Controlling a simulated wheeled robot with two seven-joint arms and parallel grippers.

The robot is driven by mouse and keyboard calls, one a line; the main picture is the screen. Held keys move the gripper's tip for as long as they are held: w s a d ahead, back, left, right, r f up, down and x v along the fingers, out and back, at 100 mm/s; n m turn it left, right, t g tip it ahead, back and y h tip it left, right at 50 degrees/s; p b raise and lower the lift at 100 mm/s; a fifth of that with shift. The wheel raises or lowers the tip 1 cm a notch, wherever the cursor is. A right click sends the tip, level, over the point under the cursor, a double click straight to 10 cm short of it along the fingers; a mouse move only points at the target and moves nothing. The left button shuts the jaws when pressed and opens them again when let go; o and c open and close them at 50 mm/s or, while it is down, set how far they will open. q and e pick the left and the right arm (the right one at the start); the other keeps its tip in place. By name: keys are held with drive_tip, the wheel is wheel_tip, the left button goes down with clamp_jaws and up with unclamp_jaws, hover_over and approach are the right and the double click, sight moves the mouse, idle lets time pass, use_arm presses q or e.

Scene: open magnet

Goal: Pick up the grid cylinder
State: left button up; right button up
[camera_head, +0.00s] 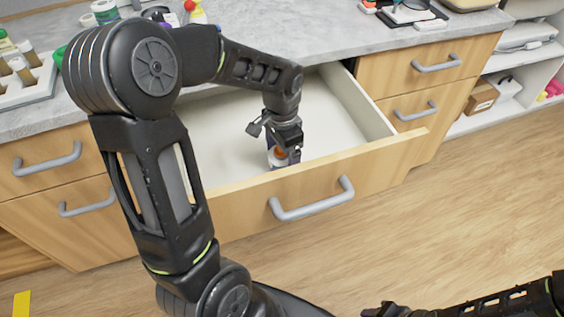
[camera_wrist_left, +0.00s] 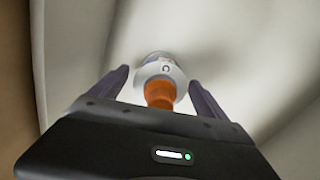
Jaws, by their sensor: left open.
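A small white cylinder with an orange end (camera_wrist_left: 160,82) is in the open drawer (camera_head: 335,112). In the left wrist view it lies between the two fingers of my left gripper (camera_wrist_left: 158,85), with its orange part nearest the palm. My left gripper (camera_head: 282,155) reaches down into the drawer near its front wall and is open around the cylinder. In the head view the cylinder (camera_head: 277,153) shows only in part, as the gripper covers much of it. I cannot tell whether the fingers touch it. My right arm shows at the bottom right, its gripper (camera_head: 385,310) cut by the frame edge.
The drawer's wooden front with a grey handle (camera_head: 312,200) stands out from the cabinet. A grey counter (camera_head: 265,28) lies above, with a rack of bottles (camera_head: 25,78) at left and a black tray (camera_head: 408,14) at right. The rest of the drawer looks empty.

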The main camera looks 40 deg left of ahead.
use_arm(q)
drive_tip(key=shift+f, duration=0.7)
drive_tip(key=shift+c, duration=0.3)
drive_tip(key=c, duration=1.8)
drive_tip(key=shift+o, duration=0.2)
drive_tip(key=shift+r, duration=0.2)
wheel_tip(320, 180, up, 10)
drive_tip(key=shift+f+p, duration=0.1)
drive_tip(key=shift+p, duration=0.5)
